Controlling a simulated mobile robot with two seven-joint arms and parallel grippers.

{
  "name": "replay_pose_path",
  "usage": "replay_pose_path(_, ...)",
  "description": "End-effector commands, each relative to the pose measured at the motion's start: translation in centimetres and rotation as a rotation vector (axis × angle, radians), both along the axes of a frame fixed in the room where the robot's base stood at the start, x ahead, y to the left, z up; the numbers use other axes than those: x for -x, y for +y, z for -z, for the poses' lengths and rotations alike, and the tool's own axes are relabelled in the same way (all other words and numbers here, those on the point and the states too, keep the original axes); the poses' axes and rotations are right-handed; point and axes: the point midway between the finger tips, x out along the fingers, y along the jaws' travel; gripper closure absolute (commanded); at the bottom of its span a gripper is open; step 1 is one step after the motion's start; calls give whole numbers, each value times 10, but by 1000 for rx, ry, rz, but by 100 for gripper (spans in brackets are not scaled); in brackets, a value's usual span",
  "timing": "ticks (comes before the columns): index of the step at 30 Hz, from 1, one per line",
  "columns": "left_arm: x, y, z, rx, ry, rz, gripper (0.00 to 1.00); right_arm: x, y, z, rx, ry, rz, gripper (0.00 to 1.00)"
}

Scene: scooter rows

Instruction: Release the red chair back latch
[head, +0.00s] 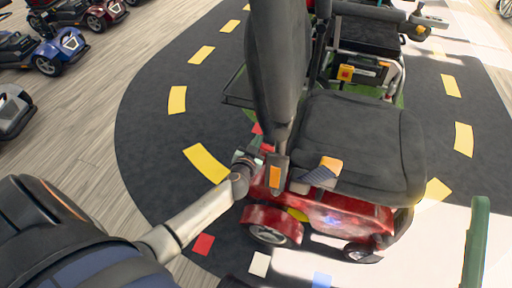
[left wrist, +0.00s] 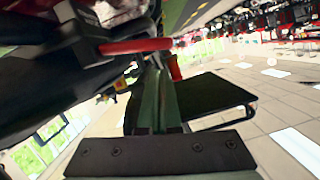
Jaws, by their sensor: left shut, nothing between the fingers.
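The red chair (head: 335,215) stands on the dark mat, with a black seat (head: 365,140) and a tall, upright black back (head: 278,60). My left gripper (head: 256,158) is at the lower rear of the back, by the seat joint. Its fingers are shut and empty. In the left wrist view the shut fingers (left wrist: 158,95) point at a red bar (left wrist: 135,46), which may be the latch lever. I cannot tell whether they touch. In the head view the latch is not clearly seen; the gripper and back cover that spot.
Another chair (head: 370,35) stands close behind the red one. Scooters, one of them blue (head: 60,50), line the wood floor at upper left. A green upright part (head: 478,240) rises at lower right; I cannot tell what it is. The mat (head: 150,130) is clear at left.

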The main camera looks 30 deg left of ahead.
Motion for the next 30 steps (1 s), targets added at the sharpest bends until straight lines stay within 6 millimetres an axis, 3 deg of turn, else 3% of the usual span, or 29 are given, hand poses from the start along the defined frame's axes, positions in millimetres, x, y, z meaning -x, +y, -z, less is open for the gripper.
replay_pose_path(5,0,4,15,-3,-2,0,100,0,3,13,-4,17,-20,43)
replay_pose_path(30,1,7,20,65,-19,-1,100,-1,3,21,-3,16,-22,43)
